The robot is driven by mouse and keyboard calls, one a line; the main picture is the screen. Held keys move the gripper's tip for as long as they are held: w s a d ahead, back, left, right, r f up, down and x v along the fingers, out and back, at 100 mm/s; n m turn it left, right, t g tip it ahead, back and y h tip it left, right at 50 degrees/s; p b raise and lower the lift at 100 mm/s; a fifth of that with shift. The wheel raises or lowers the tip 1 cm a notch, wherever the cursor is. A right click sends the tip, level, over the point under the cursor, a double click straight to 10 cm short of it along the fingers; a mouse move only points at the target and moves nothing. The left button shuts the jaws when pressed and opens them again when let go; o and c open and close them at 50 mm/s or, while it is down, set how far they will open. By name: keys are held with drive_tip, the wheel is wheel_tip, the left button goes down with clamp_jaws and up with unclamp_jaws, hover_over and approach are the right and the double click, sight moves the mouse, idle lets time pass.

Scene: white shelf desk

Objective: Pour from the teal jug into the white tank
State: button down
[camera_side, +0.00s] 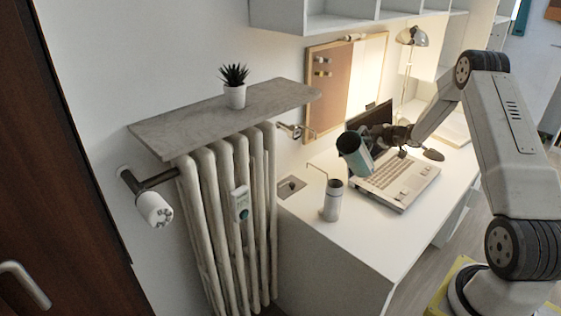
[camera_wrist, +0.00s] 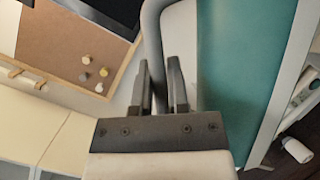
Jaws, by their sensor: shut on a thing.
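The teal jug (camera_side: 357,156) is in the air above the desk, in front of the laptop, tilted with its dark open mouth towards the upper left. My gripper (camera_side: 378,140) is to its right and holds it. In the wrist view, the fingers of my gripper (camera_wrist: 158,82) are closed around the jug's grey handle (camera_wrist: 152,35), and the jug's teal side (camera_wrist: 240,70) fills the right. A narrow white container with a teal patch hangs on the radiator front and looks like the white tank (camera_side: 239,203). The jug is well to its right and apart from it. The contents of both are hidden.
A white cylinder (camera_side: 331,203) with a thin bent wire stands on the desk below the jug. The laptop (camera_side: 396,180) lies behind it. A stone shelf (camera_side: 190,117) with a potted plant (camera_side: 235,87) tops the radiator (camera_side: 210,220). A pinboard (camera_side: 330,85) is on the wall.

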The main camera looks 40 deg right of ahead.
drive_tip(key=shift+d+r+m+y, duration=0.15)
drive_tip(key=shift+r+m+y, duration=0.1)
drive_tip(key=shift+m+y, duration=0.55)
drive_tip(key=shift+r+m, duration=0.15)
drive_tip(key=shift+m, duration=0.35)
drive_tip(key=shift+y, duration=0.4)
drive_tip(key=shift+r, duration=0.15)
drive_tip(key=shift+r+m+y, duration=0.8)
drive_tip(key=shift+r+m, duration=0.25)
drive_tip(key=shift+m, duration=0.15)
idle(0.4)
